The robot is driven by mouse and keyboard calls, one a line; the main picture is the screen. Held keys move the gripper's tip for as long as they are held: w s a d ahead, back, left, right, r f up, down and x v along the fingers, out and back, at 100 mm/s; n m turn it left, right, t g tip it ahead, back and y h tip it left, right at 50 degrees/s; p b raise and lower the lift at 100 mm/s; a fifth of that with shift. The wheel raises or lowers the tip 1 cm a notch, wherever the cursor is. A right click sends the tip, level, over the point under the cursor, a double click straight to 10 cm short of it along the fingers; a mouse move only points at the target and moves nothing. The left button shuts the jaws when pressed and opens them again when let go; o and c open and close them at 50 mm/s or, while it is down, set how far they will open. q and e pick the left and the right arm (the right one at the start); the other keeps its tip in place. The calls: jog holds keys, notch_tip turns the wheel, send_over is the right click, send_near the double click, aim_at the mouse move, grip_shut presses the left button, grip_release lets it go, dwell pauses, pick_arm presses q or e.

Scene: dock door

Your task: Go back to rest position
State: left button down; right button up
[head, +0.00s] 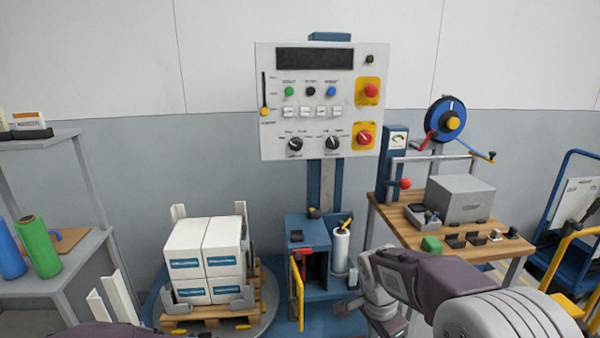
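My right arm (425,272) comes in from the lower right. Its forearm reaches left and its wrist bends down in front of the blue base of the control stand. The gripper end is small and partly hidden by the wrist, so I cannot tell whether its fingers are apart. I see nothing clearly held there. Of my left arm only a dark purple piece (100,328) shows at the bottom edge. The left gripper is out of view.
A control panel (318,100) stands on a blue post. Left of it, white boxes sit on a wooden pallet (215,310). A workbench (392,213) with a grey box is behind my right arm. A shelf (50,284) with rolls stands left, a blue cart (548,262) right.

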jog(key=s+f+n+y, duration=0.1)
jog(key=s+f+n, duration=0.35)
jog(key=s, duration=0.25)
jog(key=s+f+n+y, duration=0.1)
jog(key=s+f+n, duration=0.2)
jog(key=s+n, duration=0.35)
notch_tip(320, 180, up, 16)
jog(key=n+p, duration=0.2)
jog(key=p, duration=1.3)
jog(key=shift+w+f, duration=0.15)
jog(key=shift+w, duration=0.15)
jog(key=shift+a, duration=0.1)
